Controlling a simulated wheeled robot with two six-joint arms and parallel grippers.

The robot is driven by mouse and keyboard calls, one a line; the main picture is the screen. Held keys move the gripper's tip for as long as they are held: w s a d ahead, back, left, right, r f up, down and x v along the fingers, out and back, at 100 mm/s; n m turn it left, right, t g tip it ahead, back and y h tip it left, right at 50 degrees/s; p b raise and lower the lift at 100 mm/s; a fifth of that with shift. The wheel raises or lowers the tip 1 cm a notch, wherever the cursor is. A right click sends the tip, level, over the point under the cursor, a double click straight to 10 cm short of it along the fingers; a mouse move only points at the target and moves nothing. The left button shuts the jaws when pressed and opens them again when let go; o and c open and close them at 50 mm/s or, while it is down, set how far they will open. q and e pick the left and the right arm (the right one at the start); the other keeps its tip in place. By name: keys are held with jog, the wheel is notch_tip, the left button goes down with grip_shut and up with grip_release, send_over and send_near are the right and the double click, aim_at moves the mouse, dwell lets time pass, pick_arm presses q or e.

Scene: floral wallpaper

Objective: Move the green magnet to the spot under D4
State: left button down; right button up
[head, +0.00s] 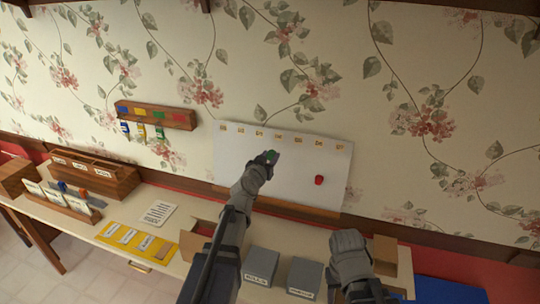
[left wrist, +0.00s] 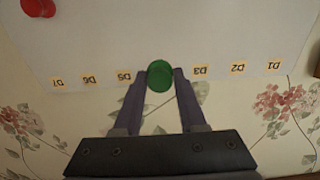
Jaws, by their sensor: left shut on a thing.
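The green magnet (head: 271,154) is between the fingers of my left gripper (head: 268,158), which is shut on it in front of the whiteboard (head: 235,160). In the left wrist view, which shows the labels upside down, the green magnet (left wrist: 160,76) sits between the D5 label (left wrist: 124,76) and the D3 label (left wrist: 200,71), with D4 hidden behind it. I cannot tell whether the magnet touches the board. My right gripper (head: 349,242) is low over the table; its fingers cannot be made out.
A red magnet (head: 319,180) is on the board to the right; it also shows in the left wrist view (left wrist: 38,7). A wooden key rack (head: 155,115) hangs left of the board. Grey boxes (head: 261,266) and a yellow tray (head: 125,240) are on the table below.

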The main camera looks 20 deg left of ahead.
aim_at(278, 146)
pick_arm(q)
jog(key=shift+s+a+f, duration=0.1)
jog(key=shift+a, duration=0.05)
jog(key=shift+w+d, duration=0.2)
jog(key=shift+w+a, duration=0.15)
jog(key=shift+w, duration=0.15)
jog(key=shift+w+d+f+b, duration=0.1)
jog(key=shift+w+f+b, duration=0.05)
jog(key=shift+w, duration=0.7)
jog(key=shift+w+d+f+b, duration=0.1)
jog(key=shift+w+f+b, duration=0.1)
jog(key=shift+w, duration=0.7)
jog(key=shift+w+f+b, duration=0.1)
jog(key=shift+w+b, duration=0.05)
jog(key=shift+w, duration=0.7)
jog(key=shift+w, duration=0.35)
jog(key=shift+c, duration=2)
grip_release()
jog(key=shift+o, duration=0.4)
